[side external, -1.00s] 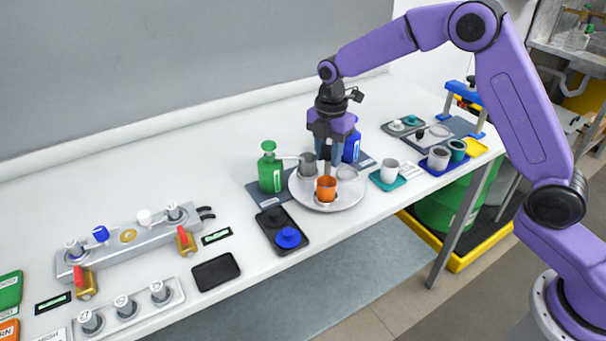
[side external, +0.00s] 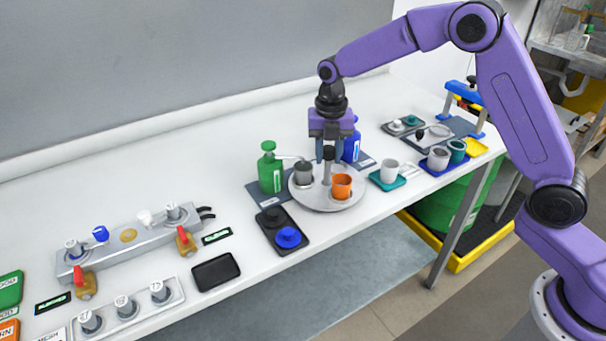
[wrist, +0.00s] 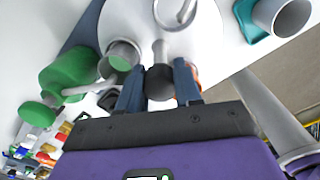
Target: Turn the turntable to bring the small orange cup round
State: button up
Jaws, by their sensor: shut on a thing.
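The round grey turntable (side external: 318,204) stands on the bench, with a central post topped by a dark knob (wrist: 160,82). My gripper (side external: 328,153) is above the turntable's middle, its blue fingers shut on this knob. The small orange cup (side external: 341,186) sits on the turntable at the front right in the side view. In the wrist view only a sliver of the orange cup (wrist: 196,74) shows behind a finger. A grey cup (side external: 303,172) sits on the turntable's left; its inside looks green in the wrist view (wrist: 122,56).
A green bottle (side external: 270,172) with a spout stands close at the turntable's left, and a blue bottle (side external: 352,146) behind it. A black tray (side external: 270,226) with a blue knob lies in front.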

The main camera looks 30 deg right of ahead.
jog(key=o, duration=0.9)
jog(key=shift+c, duration=0.2)
jog(key=shift+r, duration=3)
jog(key=s+a+r+m, duration=0.1)
jog(key=s+r+m, duration=0.2)
jog(key=s+m, duration=1.05)
jog(key=s+d+f+m, duration=0.1)
jog(key=s+d, duration=0.3)
jog(key=s, duration=0.8)
jog(key=s+d+f+m, duration=0.1)
jog(key=s+d, duration=0.3)
jog(key=s, duration=0.8)
jog(key=shift+d+f+m, duration=0.35)
jog(key=shift+m, duration=0.5)
